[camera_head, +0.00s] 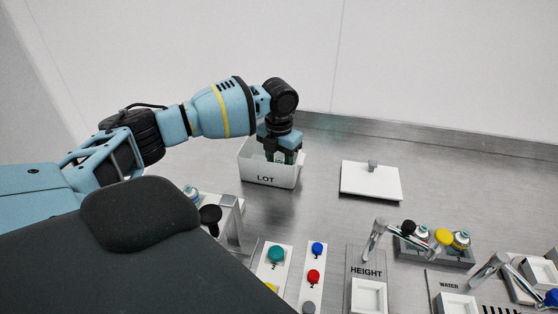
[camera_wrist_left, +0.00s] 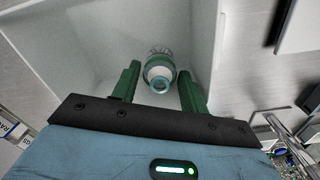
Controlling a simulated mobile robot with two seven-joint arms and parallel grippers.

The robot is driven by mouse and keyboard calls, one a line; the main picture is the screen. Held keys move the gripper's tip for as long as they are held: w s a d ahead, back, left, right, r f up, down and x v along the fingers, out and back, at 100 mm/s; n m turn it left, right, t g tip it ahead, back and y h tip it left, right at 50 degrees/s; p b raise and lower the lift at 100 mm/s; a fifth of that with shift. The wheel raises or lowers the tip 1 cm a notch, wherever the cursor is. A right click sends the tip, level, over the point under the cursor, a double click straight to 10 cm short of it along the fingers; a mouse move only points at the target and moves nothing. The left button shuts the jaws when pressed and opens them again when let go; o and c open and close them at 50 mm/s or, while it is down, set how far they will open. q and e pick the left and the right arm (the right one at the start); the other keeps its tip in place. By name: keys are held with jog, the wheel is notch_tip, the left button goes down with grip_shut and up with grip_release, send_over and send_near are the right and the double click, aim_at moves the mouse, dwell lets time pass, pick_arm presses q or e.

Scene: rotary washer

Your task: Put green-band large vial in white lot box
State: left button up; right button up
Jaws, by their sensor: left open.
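The white lot box (camera_head: 265,180), labelled LOT, stands open on the steel bench near the back; its inner wall also fills much of the left wrist view (camera_wrist_left: 205,45). My left gripper (camera_head: 280,157) points down into the box. In the left wrist view its two green fingers (camera_wrist_left: 160,88) are apart. A clear vial with a teal-green band (camera_wrist_left: 160,72) is between and just beyond the fingers, inside the box, with visible gaps on both sides. Whether the vial rests on the box floor is hard to tell. My right gripper is not in view.
A white lid-like plate with a grey knob (camera_head: 371,182) lies right of the box. Nearer are button strips (camera_head: 313,277), a HEIGHT station (camera_head: 367,290), a WATER station (camera_head: 455,300) and a grey rack of vials (camera_head: 435,250). The bench between box and plate is clear.

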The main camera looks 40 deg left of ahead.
aim_at(279, 162)
pick_arm(q)
notch_tip(279, 162, up, 12)
jog(key=shift+r, duration=0.15)
dwell(0.3)
